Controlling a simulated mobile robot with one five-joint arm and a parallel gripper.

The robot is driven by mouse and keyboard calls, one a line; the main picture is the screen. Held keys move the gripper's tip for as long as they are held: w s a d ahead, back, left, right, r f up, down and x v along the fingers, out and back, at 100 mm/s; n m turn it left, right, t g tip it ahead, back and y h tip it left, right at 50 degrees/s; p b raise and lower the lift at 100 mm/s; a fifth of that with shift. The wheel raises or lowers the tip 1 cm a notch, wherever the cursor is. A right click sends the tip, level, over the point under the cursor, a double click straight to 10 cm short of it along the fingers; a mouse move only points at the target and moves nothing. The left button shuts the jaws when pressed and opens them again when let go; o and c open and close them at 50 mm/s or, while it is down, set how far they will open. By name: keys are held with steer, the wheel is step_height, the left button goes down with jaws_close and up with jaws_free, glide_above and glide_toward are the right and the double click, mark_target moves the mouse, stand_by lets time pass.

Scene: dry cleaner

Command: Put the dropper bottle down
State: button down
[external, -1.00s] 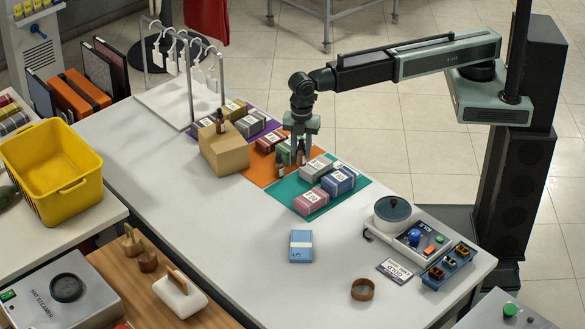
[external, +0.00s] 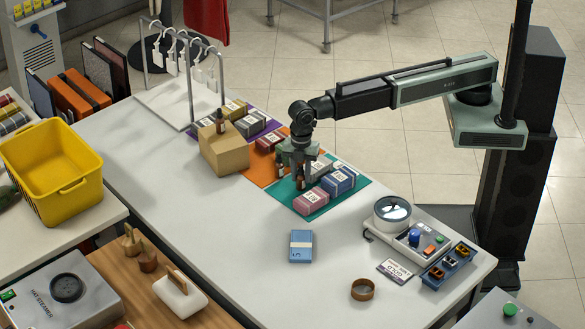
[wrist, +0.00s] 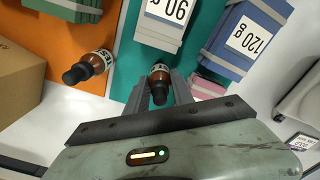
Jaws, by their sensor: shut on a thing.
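My gripper (external: 292,184) is shut on a brown dropper bottle with a black top, low over the front-left edge of the teal mat (external: 296,207). In the wrist view the held dropper bottle (wrist: 159,85) is between the fingers (wrist: 158,95). I cannot tell whether its base touches the surface. A second dropper bottle (wrist: 90,67) stands to the left on the orange mat (wrist: 122,60), apart from the fingers. A third dropper bottle (external: 220,122) stands on a cardboard box (external: 224,153).
Labelled grey, blue (external: 338,181) and pink (external: 311,201) bundles lie on the teal mat close to my gripper. A blue pack (external: 301,246) lies at the front. The white table between the box and the blue pack is clear.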

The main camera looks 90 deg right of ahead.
steer(key=shift+r, duration=0.15)
steer(key=shift+f, duration=0.2)
steer(key=c, duration=1.1)
jaws_free()
steer(key=shift+r, duration=0.15)
step_height(320, 180, up, 12)
steer(key=p, duration=1.2)
steer(key=shift+r, duration=0.2)
steer(key=shift+f, duration=0.1)
